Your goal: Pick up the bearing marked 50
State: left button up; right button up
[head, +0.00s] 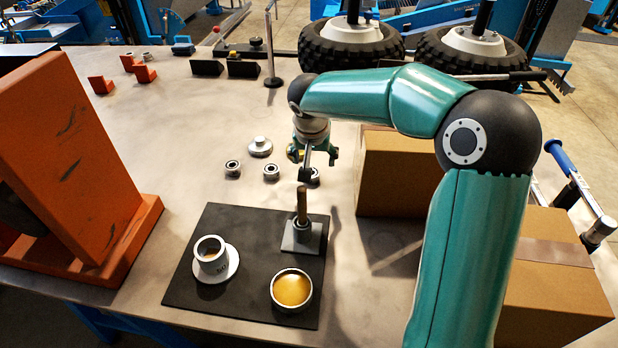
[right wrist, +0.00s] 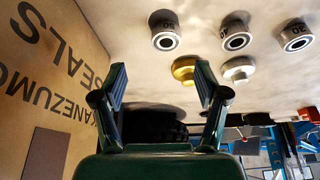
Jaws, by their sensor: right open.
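Three small steel bearings stand in a row on the table: a left one (head: 233,168), a middle one (head: 271,172) and a right one (head: 314,177) partly behind my right gripper (head: 311,165). In the right wrist view they show as a left (right wrist: 165,40), middle (right wrist: 236,40) and right (right wrist: 296,40) bearing. My left gripper is out of view.
A silver flanged part (head: 260,147) and a brass one (right wrist: 184,70) stand behind the bearings. A black mat (head: 240,230) in front holds an upright post (head: 302,212), a flanged cup (head: 212,255) and a gold-filled dish (head: 292,290). Cardboard boxes (head: 395,180) stand right; an orange frame (head: 70,150) left.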

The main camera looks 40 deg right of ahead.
aim_at(315, 173)
jog(key=x, duration=0.3)
jog(key=shift+f, duration=0.1)
jog(key=shift+w+a+x, duration=0.15)
jog(key=shift+x, duration=1.2)
jog(key=shift+w+a+x, duration=0.15)
jog(key=shift+x, duration=1.15)
jog(key=c, duration=1.3)
